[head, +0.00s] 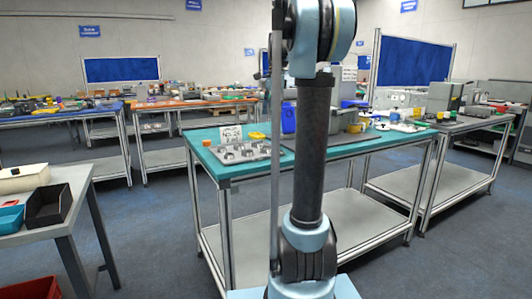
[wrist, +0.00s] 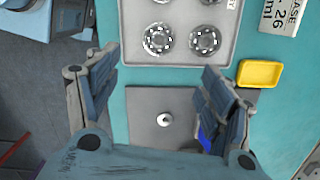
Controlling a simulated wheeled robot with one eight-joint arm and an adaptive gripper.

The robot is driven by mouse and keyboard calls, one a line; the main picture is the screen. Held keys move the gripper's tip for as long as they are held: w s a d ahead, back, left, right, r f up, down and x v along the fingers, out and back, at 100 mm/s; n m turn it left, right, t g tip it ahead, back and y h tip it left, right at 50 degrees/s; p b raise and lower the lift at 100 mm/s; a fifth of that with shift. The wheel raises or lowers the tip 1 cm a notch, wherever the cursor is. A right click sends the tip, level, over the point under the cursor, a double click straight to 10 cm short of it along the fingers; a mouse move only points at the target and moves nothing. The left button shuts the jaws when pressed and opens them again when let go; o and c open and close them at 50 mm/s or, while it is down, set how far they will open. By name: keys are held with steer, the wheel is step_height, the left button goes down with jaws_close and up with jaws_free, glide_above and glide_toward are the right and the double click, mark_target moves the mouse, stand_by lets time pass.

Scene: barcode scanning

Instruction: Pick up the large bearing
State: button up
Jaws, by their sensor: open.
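In the wrist view, a grey tray (wrist: 180,68) lies on the teal table at the top of the picture. It holds several round bearings in rows. Two dark-and-silver bearings show whole, one on the left (wrist: 157,39) and one on the right (wrist: 205,40). Others are cut off by the top edge, and I cannot tell which is the large one. In the head view, the tray (head: 240,160) sits on the teal table; my gripper is out of that picture.
A grey plate with a small silver knob (wrist: 164,119) lies just below the tray. A yellow dish (wrist: 259,74) and a printed sign (wrist: 282,15) are to the right. In the head view, a grey table with boxes (head: 70,195) stands at left. Blue floor lies between the tables.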

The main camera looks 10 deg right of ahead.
mark_target(266, 150)
steer(key=f, duration=0.4)
steer(key=a+f, duration=0.1)
steer(key=f, duration=0.9)
steer(key=shift+s+a, duration=0.1)
steer(key=shift+a, duration=0.3)
steer(key=shift+c, duration=0.6)
steer(key=c, duration=1.2)
